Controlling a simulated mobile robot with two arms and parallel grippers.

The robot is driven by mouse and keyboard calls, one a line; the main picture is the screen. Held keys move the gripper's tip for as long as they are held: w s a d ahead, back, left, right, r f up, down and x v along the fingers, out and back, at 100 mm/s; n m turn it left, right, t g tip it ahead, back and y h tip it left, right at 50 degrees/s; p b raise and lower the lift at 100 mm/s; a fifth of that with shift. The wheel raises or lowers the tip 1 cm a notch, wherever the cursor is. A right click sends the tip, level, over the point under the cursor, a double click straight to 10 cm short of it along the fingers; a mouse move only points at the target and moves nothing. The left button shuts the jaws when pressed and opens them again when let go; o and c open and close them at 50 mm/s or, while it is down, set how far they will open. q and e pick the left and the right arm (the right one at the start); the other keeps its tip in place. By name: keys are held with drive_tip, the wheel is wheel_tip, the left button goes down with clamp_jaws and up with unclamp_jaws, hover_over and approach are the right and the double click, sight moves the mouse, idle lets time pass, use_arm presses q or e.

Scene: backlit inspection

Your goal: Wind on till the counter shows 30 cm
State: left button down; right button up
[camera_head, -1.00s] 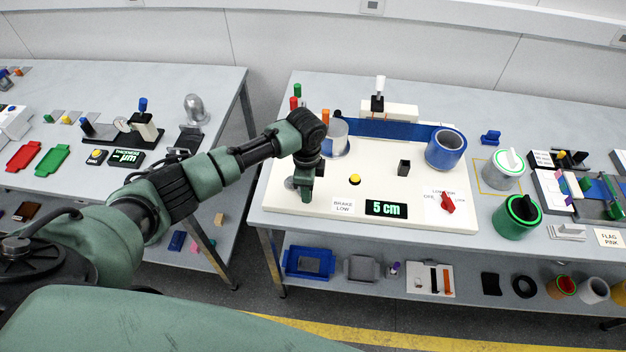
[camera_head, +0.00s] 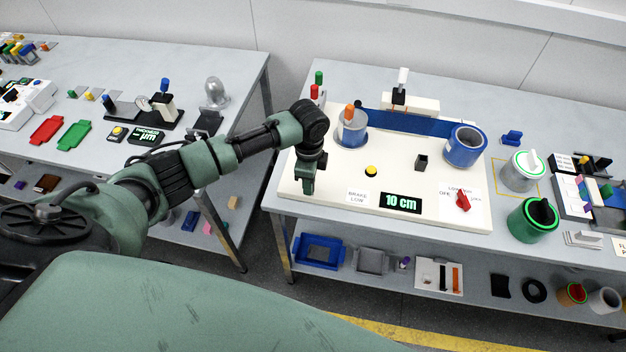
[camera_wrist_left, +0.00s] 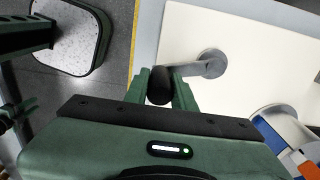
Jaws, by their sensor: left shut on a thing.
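My left gripper (camera_head: 307,186) is shut on the black knob (camera_wrist_left: 160,86) of a grey crank (camera_wrist_left: 205,66) at the front left of the white winding board (camera_head: 440,215). The gripper hides the crank in the head view. A blue band (camera_head: 420,126) runs between the left spool (camera_head: 351,130), with an orange peg on top, and the blue roll (camera_head: 466,147) at the right. My right gripper is not in view.
A yellow button (camera_head: 371,171), a small dark post (camera_head: 421,162) and a red selector knob (camera_head: 463,201) stand on the board. The label (camera_head: 357,196) reads brake low. A second bench is at the left.

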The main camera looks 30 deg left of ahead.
use_arm(q)
drive_tip(key=shift+w+r, duration=0.15)
drive_tip(key=shift+w, duration=0.05)
drive_tip(key=shift+s+a, duration=0.25)
drive_tip(key=shift+a, duration=0.6)
drive_tip(key=shift+s+a, duration=0.25)
drive_tip(key=shift+a, duration=0.55)
drive_tip(key=shift+w+a, duration=0.15)
drive_tip(key=shift+a, duration=0.65)
drive_tip(key=shift+w+a, duration=0.1)
drive_tip(key=shift+a, duration=0.7)
